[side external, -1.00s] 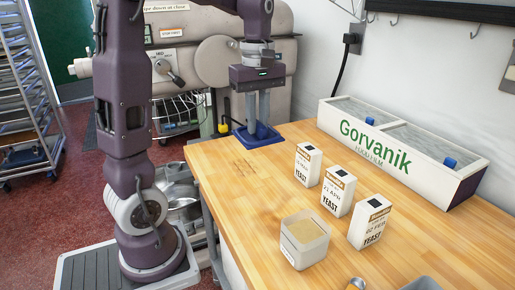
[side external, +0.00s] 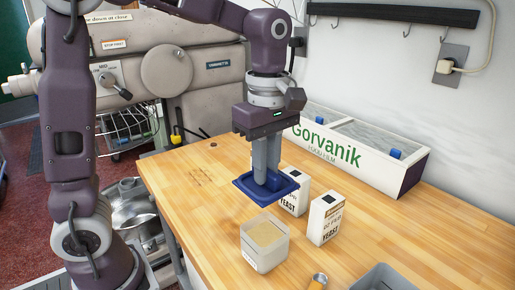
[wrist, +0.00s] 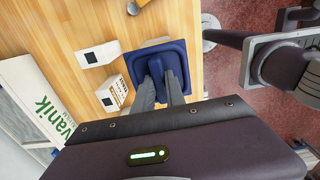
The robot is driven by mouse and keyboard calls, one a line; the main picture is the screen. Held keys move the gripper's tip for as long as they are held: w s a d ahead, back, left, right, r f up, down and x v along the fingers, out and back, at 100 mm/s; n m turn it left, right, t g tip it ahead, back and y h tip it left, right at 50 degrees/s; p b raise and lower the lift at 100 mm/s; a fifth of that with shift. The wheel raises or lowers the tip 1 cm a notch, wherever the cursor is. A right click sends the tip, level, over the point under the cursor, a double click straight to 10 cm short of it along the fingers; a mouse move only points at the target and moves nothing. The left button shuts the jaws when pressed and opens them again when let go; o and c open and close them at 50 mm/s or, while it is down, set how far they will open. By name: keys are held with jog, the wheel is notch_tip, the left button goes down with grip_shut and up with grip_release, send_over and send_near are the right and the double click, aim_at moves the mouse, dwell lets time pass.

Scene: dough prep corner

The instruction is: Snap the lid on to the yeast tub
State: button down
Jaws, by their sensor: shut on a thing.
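My gripper (side external: 267,178) is shut on the raised grip of the blue lid (side external: 248,190). The lid is a square tray shape, held roughly level in the air. The yeast tub (side external: 262,255) is a pale, translucent square tub with tan yeast showing at its open top. It stands upright on the wooden bench. In the side view the lid is above and behind the tub, apart from it. In the wrist view the lid (wrist: 133,62) hides most of what is under it.
Two white yeast cartons (side external: 326,220) stand right of the tub; the lid partly covers one. A Gorvanik food film box (side external: 385,165) lies along the wall. A scoop (side external: 318,281) and grey container (side external: 382,279) are at the front. The bench's left side is clear.

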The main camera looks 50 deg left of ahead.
jog(key=shift+f, duration=1.2)
notch_tip(320, 180, down, 7)
jog(key=shift+f, duration=1.05)
dwell(0.8)
jog(key=c, duration=1.3)
grip_release()
